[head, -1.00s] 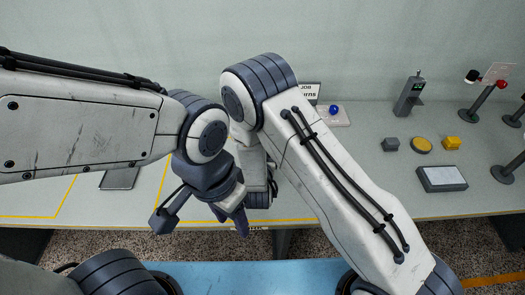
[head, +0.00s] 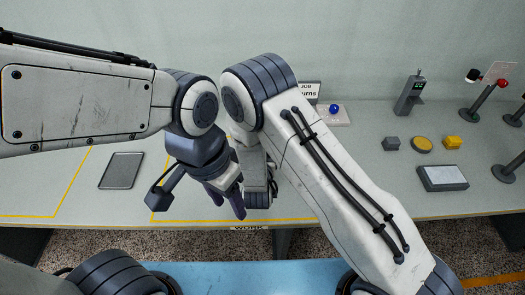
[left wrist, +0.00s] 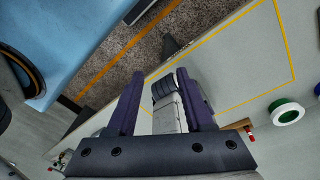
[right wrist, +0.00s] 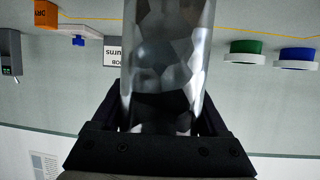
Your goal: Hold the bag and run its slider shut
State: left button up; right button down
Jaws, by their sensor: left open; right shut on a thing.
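The bag (right wrist: 165,50) is a clear, glossy, creased sheet that fills the middle of the right wrist view. My right gripper (right wrist: 163,110) is shut on it; the bag hides its fingertips. In the head view my right arm hides the bag, and I cannot make out its slider in any view. My left gripper (head: 228,203) is open and empty, left of my right wrist, above the table's front part. In the left wrist view its two purple fingers (left wrist: 160,76) stand apart, with my own right arm showing beyond the gap.
The table (head: 350,185) has yellow tape lines and a flat grey tablet (head: 122,171) at left. Green (right wrist: 244,47) and blue (right wrist: 297,54) reels show in the right wrist view.

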pick_arm(q)
jog(key=w+a+r, duration=0.4)
jog(key=w, duration=0.4)
jog(key=w+d+n, duration=0.2)
jog(key=w+d, duration=0.1)
jog(key=w, duration=0.6)
jog(key=w+d+f+n+y, duration=0.1)
jog(key=w+d+f, duration=0.1)
jog(key=w+d, duration=0.15)
jog(key=w+d+f+n, duration=0.1)
jog(key=w+d+f, duration=0.1)
jog(key=w, duration=0.2)
jog(key=f, duration=1.1)
jog(key=shift+w+a+f, duration=0.15)
jog(key=shift+a, duration=0.1)
jog(key=shift+c, duration=0.4)
grip_shut()
